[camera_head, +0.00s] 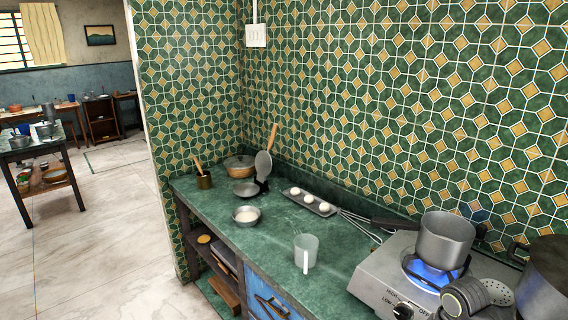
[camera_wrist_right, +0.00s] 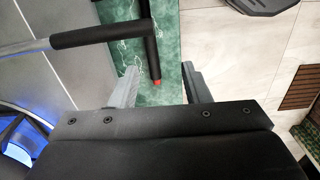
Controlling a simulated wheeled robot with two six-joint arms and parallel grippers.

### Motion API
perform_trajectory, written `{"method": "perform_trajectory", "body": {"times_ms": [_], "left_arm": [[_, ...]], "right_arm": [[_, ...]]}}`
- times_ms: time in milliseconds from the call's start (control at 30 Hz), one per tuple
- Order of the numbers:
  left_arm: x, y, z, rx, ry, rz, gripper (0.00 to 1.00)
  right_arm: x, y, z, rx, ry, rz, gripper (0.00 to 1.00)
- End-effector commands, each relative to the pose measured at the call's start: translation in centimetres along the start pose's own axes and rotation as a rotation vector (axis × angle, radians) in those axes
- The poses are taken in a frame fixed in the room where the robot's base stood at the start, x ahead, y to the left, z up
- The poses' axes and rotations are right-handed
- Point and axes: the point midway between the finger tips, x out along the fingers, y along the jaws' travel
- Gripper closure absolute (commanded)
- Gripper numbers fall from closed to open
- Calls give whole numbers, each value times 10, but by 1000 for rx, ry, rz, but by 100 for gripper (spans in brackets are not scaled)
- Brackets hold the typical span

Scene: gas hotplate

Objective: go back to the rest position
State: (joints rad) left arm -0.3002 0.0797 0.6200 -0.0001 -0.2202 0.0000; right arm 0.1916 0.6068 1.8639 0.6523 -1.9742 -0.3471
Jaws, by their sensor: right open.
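My right gripper (camera_wrist_right: 160,85) is open in the wrist view, with its two grey fingers apart. Nothing is held between them; the green counter and the red tip of a black bar (camera_wrist_right: 151,50) show in the gap. I cannot tell how far away the bar is. My left gripper is not in view. A grey saucepan (camera_head: 446,242) stands upright on the lit burner in the head view, its dark handle pointing left. A dark rounded part (camera_head: 463,298) at the bottom right of the head view may be mine.
The gas hotplate (camera_head: 376,283) burns blue under the saucepan. A dark pot (camera_head: 545,280) stands at the right edge. A clear measuring cup (camera_head: 306,250), a small bowl (camera_head: 246,215) and a tray (camera_head: 328,209) with white round pieces are on the green counter. Open floor lies left.

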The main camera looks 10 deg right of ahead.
Motion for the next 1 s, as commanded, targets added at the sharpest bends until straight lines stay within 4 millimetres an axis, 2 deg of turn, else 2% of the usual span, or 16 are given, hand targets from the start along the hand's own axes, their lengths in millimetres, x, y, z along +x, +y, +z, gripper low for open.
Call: {"method": "perform_trajectory", "body": {"times_ms": [33,100,233,400,500,700,900,1000], "left_arm": [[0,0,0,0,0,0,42],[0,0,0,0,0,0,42],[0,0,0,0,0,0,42],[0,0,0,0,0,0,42],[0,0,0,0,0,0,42],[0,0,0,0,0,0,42],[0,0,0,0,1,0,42],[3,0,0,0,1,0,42]], "right_arm": [[14,-17,7,20,9,0,57],[30,-38,16,58,30,15,57],[50,-77,36,149,78,46,57],[59,-124,66,301,150,97,57],[56,-141,80,379,183,126,57],[45,-164,105,511,227,178,57],[32,-178,127,628,258,231,57],[57,-171,121,619,248,224,57]]}}
